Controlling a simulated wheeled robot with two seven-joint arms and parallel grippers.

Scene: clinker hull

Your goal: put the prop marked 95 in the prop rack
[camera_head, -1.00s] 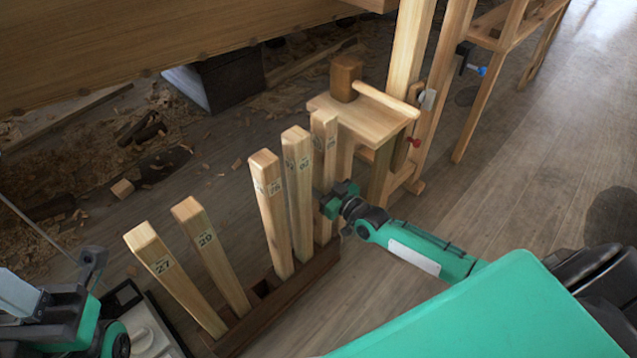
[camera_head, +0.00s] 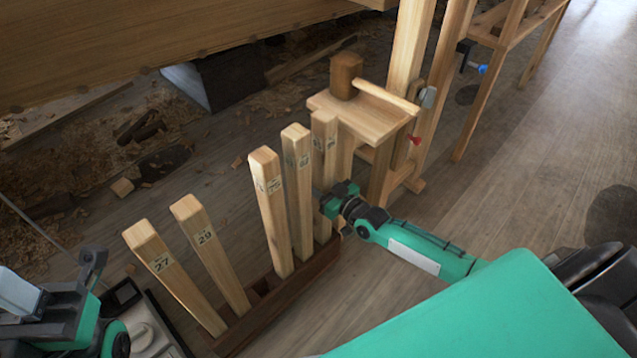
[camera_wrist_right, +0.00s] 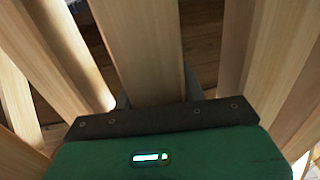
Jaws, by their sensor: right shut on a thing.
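Several square wooden props stand tilted in the dark wooden prop rack (camera_head: 318,272). The prop marked 27 (camera_head: 165,275) and the prop marked 29 (camera_head: 215,255) are at its left. Three more, with labels too small to read surely, stand to the right: one (camera_head: 272,215), a second (camera_head: 300,205) and the rightmost prop (camera_head: 325,150). My right gripper (camera_head: 324,198) is shut on what looks like the rightmost prop, low on its shaft; the held prop (camera_wrist_right: 140,50) fills the middle of the right wrist view. Its foot is largely hidden. My left gripper (camera_head: 92,268) is at lower left, its jaws unclear.
A wooden stool (camera_head: 365,120) with a mallet (camera_head: 347,75) stands close behind the right props. The hull planking (camera_head: 150,45) crosses the upper left. A rack opening (camera_head: 262,288) shows between prop 29 and the middle prop.

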